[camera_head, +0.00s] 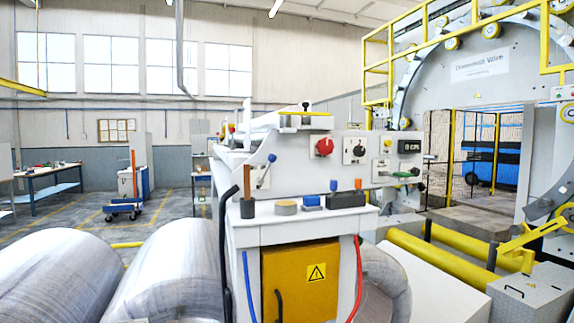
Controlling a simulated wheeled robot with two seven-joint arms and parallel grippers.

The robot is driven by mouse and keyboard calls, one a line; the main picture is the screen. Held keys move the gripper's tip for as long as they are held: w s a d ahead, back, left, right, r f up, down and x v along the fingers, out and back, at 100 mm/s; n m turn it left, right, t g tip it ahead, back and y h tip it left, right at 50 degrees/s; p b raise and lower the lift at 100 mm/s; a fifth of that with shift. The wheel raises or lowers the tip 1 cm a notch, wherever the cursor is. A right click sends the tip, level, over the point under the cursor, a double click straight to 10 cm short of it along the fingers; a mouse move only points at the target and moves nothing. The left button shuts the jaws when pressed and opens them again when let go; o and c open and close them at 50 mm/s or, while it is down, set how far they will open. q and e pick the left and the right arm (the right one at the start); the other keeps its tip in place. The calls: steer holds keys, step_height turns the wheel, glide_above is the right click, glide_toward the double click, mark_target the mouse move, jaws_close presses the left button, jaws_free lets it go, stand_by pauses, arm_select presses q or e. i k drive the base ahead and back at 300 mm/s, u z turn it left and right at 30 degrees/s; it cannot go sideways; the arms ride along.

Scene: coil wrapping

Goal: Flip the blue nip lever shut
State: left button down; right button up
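A lever with a blue knob (272,158) is on the left part of the grey machine's front panel (300,170). Its thin shaft slants from lower left to upper right, with the knob at the upper end. Nothing touches it. I cannot tell from this view whether its position counts as open or shut. Neither of my grippers is in view.
The panel also bears a red knob (324,147), a black rotary switch (358,151) and a green handle (402,174). Small items, including a blue block (312,202), stand on the ledge below. Large metal coils (58,278) lie at left; yellow rails (440,260) are at right.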

mark_target(271, 158)
steer(key=z, duration=2.2)
steer(key=i, duration=2.5)
steer(key=u, duration=2.9)
